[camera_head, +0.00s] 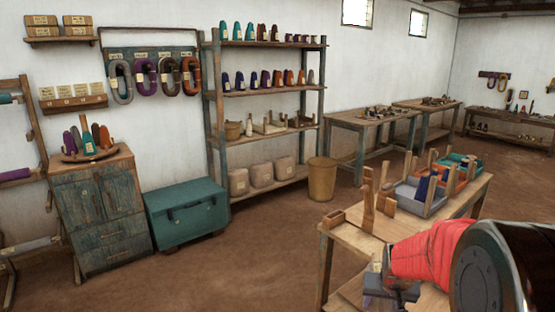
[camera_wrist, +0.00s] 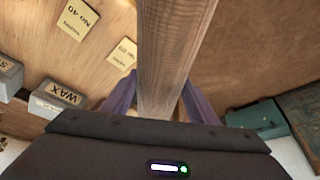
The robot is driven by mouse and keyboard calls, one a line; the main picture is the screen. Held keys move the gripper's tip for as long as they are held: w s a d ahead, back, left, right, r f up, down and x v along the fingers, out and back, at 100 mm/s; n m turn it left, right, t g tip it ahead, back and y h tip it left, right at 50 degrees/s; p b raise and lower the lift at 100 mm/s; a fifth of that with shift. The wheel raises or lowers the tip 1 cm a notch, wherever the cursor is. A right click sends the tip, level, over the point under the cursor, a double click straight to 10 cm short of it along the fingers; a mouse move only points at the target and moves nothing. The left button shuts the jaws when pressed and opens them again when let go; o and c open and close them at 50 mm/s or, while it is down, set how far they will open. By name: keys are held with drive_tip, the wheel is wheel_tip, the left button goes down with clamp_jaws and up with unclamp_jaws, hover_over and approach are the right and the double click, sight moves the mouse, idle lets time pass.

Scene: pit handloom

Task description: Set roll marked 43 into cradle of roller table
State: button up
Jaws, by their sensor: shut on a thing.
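My gripper (camera_wrist: 160,96) is shut on a long wooden bar (camera_wrist: 172,45), with one bluish-purple finger on each side. The bar runs up out of the wrist view, and no number shows on it. In the head view my gripper (camera_head: 388,284) is at the near end of a wooden table (camera_head: 352,236), partly hidden by my arm. Wooden uprights (camera_head: 370,203) stand on this table; I cannot tell which part is the cradle. I cannot make out a 43.
Grey and orange bins (camera_head: 420,202) fill the table's far part. A grey block marked "WAX" (camera_wrist: 58,97) is left of my gripper. A teal chest (camera_head: 186,212), shelves (camera_head: 268,95) and a tan bin (camera_head: 322,180) stand behind. The floor in front is clear.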

drive_tip(key=w+a+n+y, duration=0.1)
drive_tip(key=a+n, duration=0.2)
drive_tip(key=a, duration=1)
drive_tip(key=shift+f, duration=0.25)
drive_tip(key=shift+d, duration=0.1)
drive_tip(key=s+d+r+n+y, duration=0.1)
drive_tip(key=d+r+n, duration=0.1)
drive_tip(key=d, duration=0.9)
drive_tip(key=s+d+r+n+y, duration=0.1)
drive_tip(key=s+d+n, duration=0.1)
drive_tip(key=d, duration=1)
drive_tip(key=s+d+r+n+y, duration=0.1)
drive_tip(key=s+d+r+n, duration=0.1)
drive_tip(key=d, duration=0.9)
drive_tip(key=shift+d+r+n+g, duration=0.3)
drive_tip(key=shift+d+n+g, duration=0.1)
drive_tip(key=shift+n, duration=0.4)
drive_tip(key=shift+s+f, duration=0.1)
drive_tip(key=shift+f, duration=0.05)
drive_tip(key=shift+f, duration=3)
